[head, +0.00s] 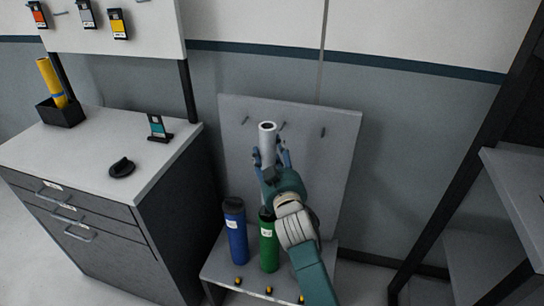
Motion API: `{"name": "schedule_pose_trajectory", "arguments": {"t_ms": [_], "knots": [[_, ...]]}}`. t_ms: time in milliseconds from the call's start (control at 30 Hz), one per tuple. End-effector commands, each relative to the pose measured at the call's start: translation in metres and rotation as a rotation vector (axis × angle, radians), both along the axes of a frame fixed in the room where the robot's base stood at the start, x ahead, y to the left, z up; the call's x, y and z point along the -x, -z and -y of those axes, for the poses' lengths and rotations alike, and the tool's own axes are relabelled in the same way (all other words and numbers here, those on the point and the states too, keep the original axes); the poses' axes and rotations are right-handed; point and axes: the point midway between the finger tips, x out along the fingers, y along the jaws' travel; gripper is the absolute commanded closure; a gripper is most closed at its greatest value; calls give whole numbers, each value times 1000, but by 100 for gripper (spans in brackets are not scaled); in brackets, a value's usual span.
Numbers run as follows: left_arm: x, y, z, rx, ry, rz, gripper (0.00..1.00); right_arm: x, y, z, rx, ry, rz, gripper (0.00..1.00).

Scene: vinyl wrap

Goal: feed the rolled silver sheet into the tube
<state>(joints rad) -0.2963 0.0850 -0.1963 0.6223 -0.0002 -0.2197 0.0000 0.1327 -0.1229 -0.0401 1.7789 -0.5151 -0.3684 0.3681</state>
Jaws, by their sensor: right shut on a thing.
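The rolled silver sheet (267,136) is upright, with its hollow upper end facing up. My right gripper (271,160) is shut around its lower part and holds it in front of the grey back panel, above the stand. A blue tube (236,236) with a dark cap stands on the stand at left. A green tube (268,246) stands beside it, its top partly hidden by my right arm. I cannot tell whether another tube stands behind my arm. My left gripper is out of view.
The stand (222,271) has small yellow-topped pieces along its front and pegs on its back panel (342,137). A drawer cabinet (90,150) at left bears a black box with a yellow roll, a teal card holder and a black object. Shelving (520,180) is at right.

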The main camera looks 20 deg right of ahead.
Motion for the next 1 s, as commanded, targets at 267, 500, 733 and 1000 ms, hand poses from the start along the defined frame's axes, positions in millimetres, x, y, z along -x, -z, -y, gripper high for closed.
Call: {"name": "schedule_pose_trajectory", "arguments": {"t_ms": [267,500,733,1000], "knots": [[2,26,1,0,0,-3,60,1,27,0,1,0,0,77],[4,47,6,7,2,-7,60,1,49,0,2,-1,0,77],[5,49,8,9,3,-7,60,1,52,0,1,-1,1,77],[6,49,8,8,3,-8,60,1,52,0,1,-1,0,77]]}}
